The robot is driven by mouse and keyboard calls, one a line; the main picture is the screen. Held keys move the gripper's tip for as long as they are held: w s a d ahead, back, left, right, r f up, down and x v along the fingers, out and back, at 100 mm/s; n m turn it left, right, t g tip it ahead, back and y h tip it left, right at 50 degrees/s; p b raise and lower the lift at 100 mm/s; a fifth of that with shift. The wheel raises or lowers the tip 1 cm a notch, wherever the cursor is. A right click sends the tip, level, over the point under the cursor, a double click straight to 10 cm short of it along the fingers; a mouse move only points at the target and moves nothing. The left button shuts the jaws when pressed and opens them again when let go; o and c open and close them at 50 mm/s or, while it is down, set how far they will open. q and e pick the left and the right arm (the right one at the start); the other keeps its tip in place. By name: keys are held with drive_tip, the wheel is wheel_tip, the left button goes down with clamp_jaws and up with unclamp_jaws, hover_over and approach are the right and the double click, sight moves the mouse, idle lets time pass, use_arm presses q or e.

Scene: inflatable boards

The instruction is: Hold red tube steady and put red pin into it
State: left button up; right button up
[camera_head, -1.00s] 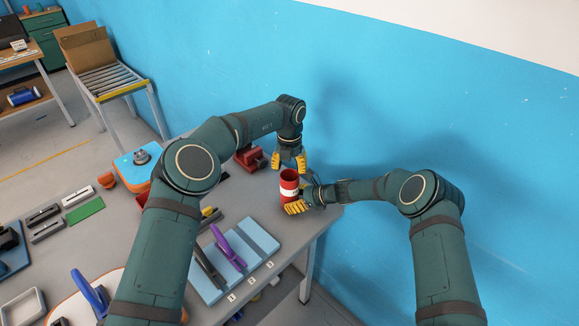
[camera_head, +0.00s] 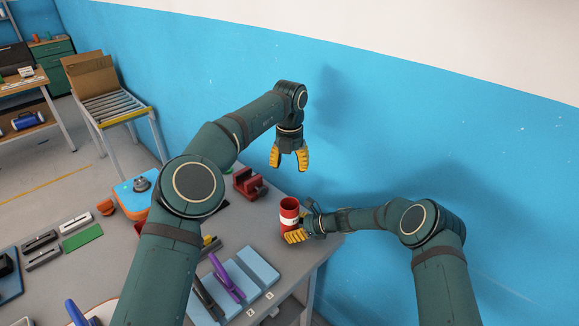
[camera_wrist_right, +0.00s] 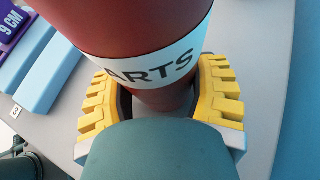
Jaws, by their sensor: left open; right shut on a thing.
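The red tube (camera_head: 289,208), with a white lettered band, stands upright near the table's right edge by the blue wall. My right gripper (camera_head: 296,235) is shut around it low down; the right wrist view shows yellow fingers on both sides of the tube (camera_wrist_right: 140,28). My left gripper (camera_head: 290,160) is open and empty, pointing down, well above the table and clear of the tube. I cannot make out a red pin in either view. The inside of the tube is too small to read.
A red vise-like block (camera_head: 248,184) stands behind and left of the tube. The blue wall (camera_head: 400,130) closes off the right side. Bare table lies just left of the tube.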

drive_tip(key=o, duration=0.9)
drive_tip(key=shift+o, duration=0.2)
